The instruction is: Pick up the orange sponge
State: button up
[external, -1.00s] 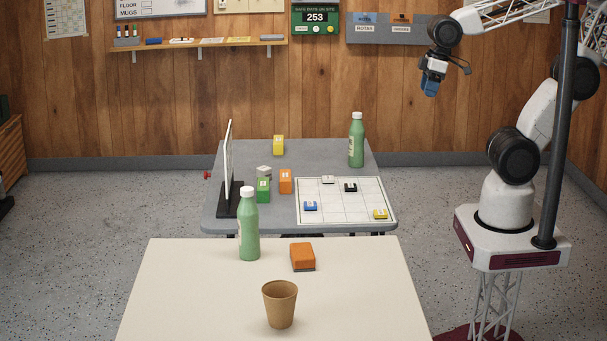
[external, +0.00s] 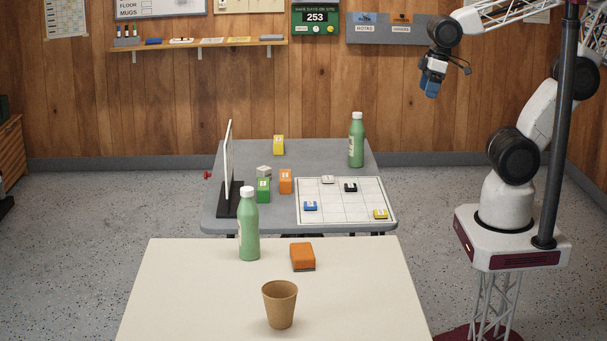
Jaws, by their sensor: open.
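The orange sponge (external: 302,254) is a small block with a dark underside. It lies on the cream table (external: 180,300) at the front, near that table's far edge. My gripper (external: 430,88) is raised high at the upper right, in front of the wood wall and far from the sponge. It points down and is open, with nothing seen between its fingers. The fingers are small in this view.
A green bottle (external: 249,228) stands left of the sponge, and a brown cup (external: 280,304) stands in front of it. Behind, a grey table (external: 320,160) holds another green bottle (external: 356,140), a white grid board (external: 332,212), coloured blocks and an upright panel (external: 228,160). The cream table's right side is clear.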

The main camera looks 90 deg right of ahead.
jog(key=shift+o, duration=1.2)
jog(key=w+a+f+m+g+y, duration=0.25)
jog(key=w+a+f, duration=0.2)
jog(key=w, duration=0.35)
jog(key=w+a+f+m+g+y, duration=0.1)
jog(key=w+a+f+m+y, duration=0.3)
jog(key=w, duration=0.4)
jog(key=w+a+f+m+g+y, duration=0.1)
jog(key=w+a+f+m+y, duration=0.1)
jog(key=w+a+f, duration=0.35)
jog(key=w+a+f+m+y, duration=0.1)
jog(key=w+a+f+m, duration=0.1)
jog(key=w+f, duration=0.4)
jog(key=w+a+f+m+y, duration=0.2)
jog(key=w+a+f+m, duration=0.1)
jog(key=w+f, duration=0.3)
jog(key=w+a+f+m+y, duration=0.2)
jog(key=w+a+f+m, duration=0.1)
jog(key=f, duration=0.4)
jog(key=shift+w+a+t, duration=0.2)
jog(key=shift+w+a, duration=0.15)
jog(key=shift+w, duration=0.35)
jog(key=shift+w+a+t, duration=0.15)
jog(key=shift+w+a, duration=0.2)
jog(key=shift+w, duration=0.35)
jog(key=shift+a, duration=0.1)
